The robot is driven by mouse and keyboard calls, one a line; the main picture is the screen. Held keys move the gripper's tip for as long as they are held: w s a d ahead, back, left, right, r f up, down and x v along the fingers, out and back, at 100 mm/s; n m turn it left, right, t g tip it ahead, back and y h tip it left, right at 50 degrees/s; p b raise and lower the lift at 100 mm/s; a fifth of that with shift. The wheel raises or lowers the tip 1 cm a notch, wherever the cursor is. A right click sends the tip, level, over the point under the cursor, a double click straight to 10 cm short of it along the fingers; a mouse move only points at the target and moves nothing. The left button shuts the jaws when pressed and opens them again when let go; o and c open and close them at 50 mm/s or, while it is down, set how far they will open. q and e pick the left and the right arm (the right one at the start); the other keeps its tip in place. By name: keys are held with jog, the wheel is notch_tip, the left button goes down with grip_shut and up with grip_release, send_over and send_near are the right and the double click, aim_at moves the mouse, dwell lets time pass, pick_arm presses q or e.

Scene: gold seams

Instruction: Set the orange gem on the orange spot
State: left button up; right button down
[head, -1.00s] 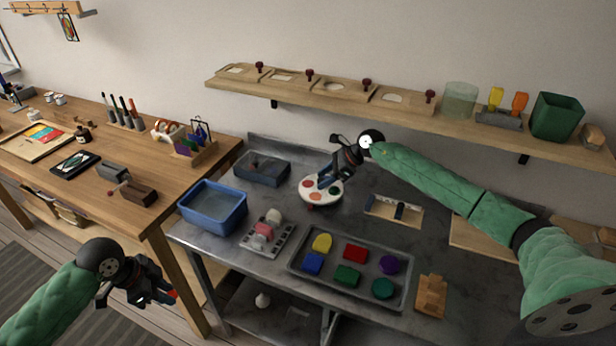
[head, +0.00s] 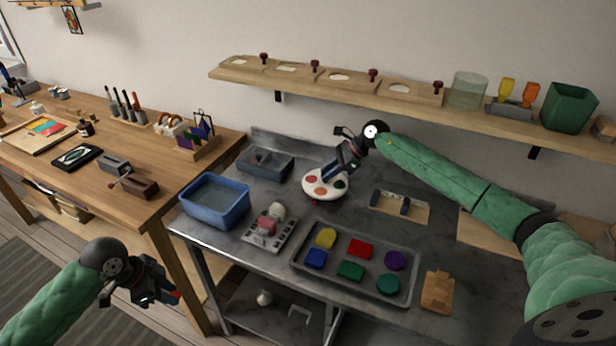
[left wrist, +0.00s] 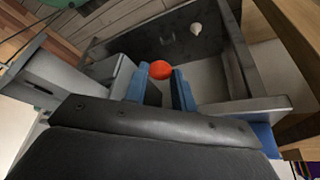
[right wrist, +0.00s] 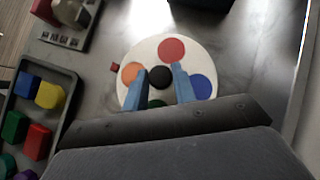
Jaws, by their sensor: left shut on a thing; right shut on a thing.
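The orange gem (left wrist: 160,70) sits between the fingers of my left gripper (left wrist: 155,88), which is shut on it. In the head view my left gripper (head: 158,292) hangs in the air left of the grey table. A white round disc (right wrist: 140,52) lies on the grey table with red, blue, green and orange spots. The orange spot (right wrist: 132,73) is left of the disc's black centre knob (right wrist: 160,77) in the right wrist view. My right gripper (right wrist: 163,73) is shut on the knob. The green spot is partly hidden by it.
A small red marker (right wrist: 115,67) is beside the disc. A grey tray (head: 328,275) with several coloured blocks lies in front. A blue basin (head: 214,203), a grey bin (head: 265,165) and a slotted rack (head: 268,236) stand to the left. A shelf (head: 450,110) runs along the wall.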

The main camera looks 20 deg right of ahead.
pick_arm(q)
jog(key=shift+f, duration=0.1)
pick_arm(e)
jog(key=c, duration=1.1)
grip_release()
jog(key=shift+c, duration=0.2)
jog(key=shift+d, duration=0.1)
pick_arm(q)
notch_tip(320, 180, down, 2)
jog(key=shift+f+b, duration=0.15)
jog(key=shift+b, duration=0.95)
pick_arm(e)
jog(key=v, duration=0.6)
jog(key=shift+d, duration=0.1)
jog(key=shift+s+d+r, duration=0.15)
jog(key=shift+d+r, duration=0.2)
jog(key=shift+r, duration=0.15)
pick_arm(q)
jog(key=shift+f, duration=0.1)
